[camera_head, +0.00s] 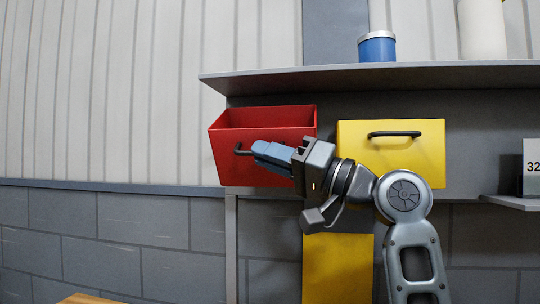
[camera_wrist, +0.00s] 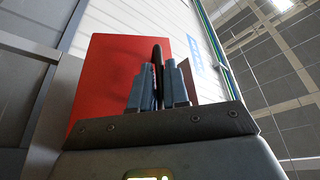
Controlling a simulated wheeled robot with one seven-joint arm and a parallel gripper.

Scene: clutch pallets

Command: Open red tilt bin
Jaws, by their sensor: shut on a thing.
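The red tilt bin (camera_head: 268,118) hangs under the shelf at the left in the head view. It is tilted forward with its top open and its empty-looking inside partly showing. Its black handle (camera_head: 240,150) is on the front face. My gripper (camera_head: 258,151) reaches in from the right, with its blue fingers at the handle. In the wrist view the red front (camera_wrist: 103,75) fills the left middle, and the dark handle (camera_wrist: 157,53) stands between the two fingers of my gripper (camera_wrist: 158,88), which are shut on it. Part of the handle is hidden by the fingers.
A closed yellow bin (camera_head: 410,155) with a black handle is right of the red one. A grey shelf (camera_head: 300,80) runs above both, bearing a blue can (camera_head: 377,47) and a pale cylinder (camera_head: 482,30). A yellow panel (camera_head: 338,270) is below. The left side is clear.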

